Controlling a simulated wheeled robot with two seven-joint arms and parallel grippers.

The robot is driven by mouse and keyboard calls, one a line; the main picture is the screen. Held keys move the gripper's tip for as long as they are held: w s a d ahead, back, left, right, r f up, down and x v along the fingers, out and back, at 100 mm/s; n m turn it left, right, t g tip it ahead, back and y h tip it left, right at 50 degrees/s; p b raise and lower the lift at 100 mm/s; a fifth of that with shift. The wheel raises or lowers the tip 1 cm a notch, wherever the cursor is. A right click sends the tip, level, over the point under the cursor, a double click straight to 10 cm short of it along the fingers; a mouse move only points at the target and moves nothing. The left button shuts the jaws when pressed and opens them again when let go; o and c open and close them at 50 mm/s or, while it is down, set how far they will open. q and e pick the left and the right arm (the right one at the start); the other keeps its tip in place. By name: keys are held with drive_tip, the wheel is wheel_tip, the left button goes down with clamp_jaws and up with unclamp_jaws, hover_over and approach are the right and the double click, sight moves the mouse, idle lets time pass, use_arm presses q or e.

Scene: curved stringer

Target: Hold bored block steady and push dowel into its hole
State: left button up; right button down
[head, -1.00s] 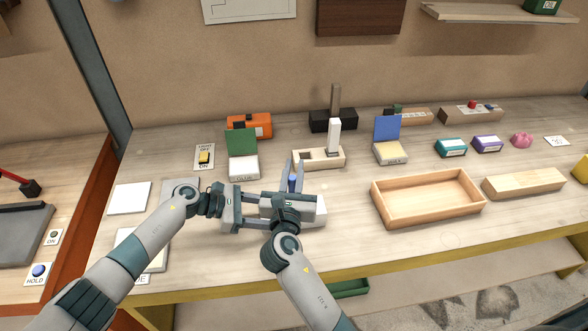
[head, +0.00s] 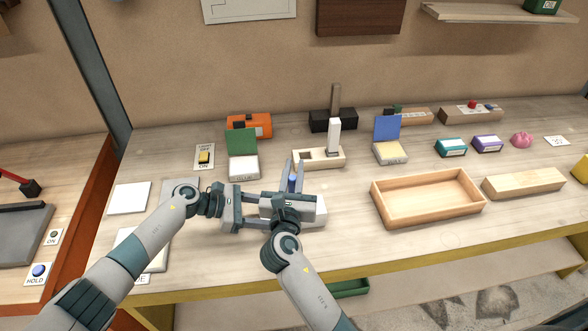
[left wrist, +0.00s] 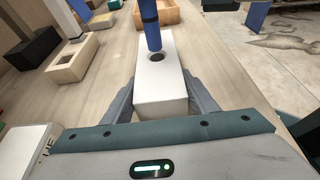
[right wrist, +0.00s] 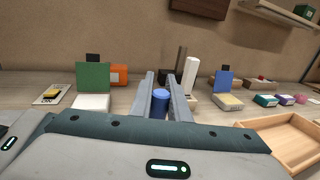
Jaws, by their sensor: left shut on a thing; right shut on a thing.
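The white bored block (left wrist: 163,85) lies between the two fingers of my left gripper (left wrist: 160,98), which is shut on it. Its round dark hole (left wrist: 156,57) faces up in the left wrist view. The blue dowel (left wrist: 151,25) stands upright over the hole, its lower end at the hole's far rim. I cannot tell whether the tip is inside. My right gripper (right wrist: 165,82) is shut on the dowel, whose blue top shows between the fingers in the right wrist view (right wrist: 160,97). In the head view, my right gripper hides most of the block.
An open wooden tray (head: 385,222) stands to the right, with a plain wooden bar (head: 523,183) beyond it. Behind the grippers are a light wooden block with a white peg (head: 333,137), a green-lidded box (head: 243,166) and a blue-lidded box (head: 390,152).

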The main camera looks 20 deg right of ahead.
drive_tip(key=shift+f, duration=2.7)
drive_tip(key=c, duration=1.6)
unclamp_jaws()
drive_tip(key=v, duration=1.2)
use_arm(q)
drive_tip(key=o, duration=1.9)
drive_tip(key=shift+c, duration=0.2)
drive_tip(key=shift+a+r, duration=0.1)
drive_tip(key=shift+a, duration=0.1)
drive_tip(key=shift+v, duration=2.3)
